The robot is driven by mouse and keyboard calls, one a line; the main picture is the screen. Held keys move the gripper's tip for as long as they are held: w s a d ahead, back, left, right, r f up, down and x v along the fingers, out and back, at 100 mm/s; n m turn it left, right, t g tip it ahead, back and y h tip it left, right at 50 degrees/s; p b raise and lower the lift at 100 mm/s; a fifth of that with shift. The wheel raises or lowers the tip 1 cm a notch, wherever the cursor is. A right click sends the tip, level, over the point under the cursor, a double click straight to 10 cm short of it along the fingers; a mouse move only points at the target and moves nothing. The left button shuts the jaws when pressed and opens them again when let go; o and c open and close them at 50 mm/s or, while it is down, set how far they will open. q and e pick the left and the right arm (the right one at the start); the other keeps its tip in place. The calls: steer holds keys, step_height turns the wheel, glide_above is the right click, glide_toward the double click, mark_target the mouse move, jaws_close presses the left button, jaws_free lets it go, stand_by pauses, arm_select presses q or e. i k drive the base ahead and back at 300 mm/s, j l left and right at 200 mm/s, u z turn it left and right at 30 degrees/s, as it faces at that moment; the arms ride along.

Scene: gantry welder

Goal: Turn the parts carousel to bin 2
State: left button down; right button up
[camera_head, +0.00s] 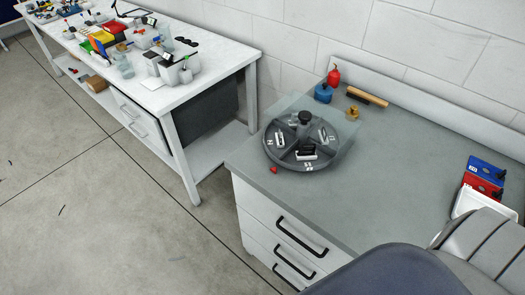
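The parts carousel (273,157) is a round dark grey tray with dividers and a dark knob (305,118) at its centre. It sits on the grey top of the drawer bench, near its left end. Small white labels and pale and dark parts show in its bins, but the labels are too small to read surely. A pale see-through panel seems to stand around or behind it. I cannot tell which bin is number 2. Neither of my grippers is in view.
A red marker-like piece (274,170) lies by the carousel's front. Blue and red boxes (484,175) are at right. A dark rounded shape covers the lower right.

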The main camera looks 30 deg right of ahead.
mark_target(307, 130)
steer(key=i+j+z, duration=0.1)
steer(key=z, duration=0.25)
steer(key=j+z, duration=0.35)
steer(key=i+j+z, duration=0.1)
steer(key=z, duration=0.25)
steer(key=j, duration=0.1)
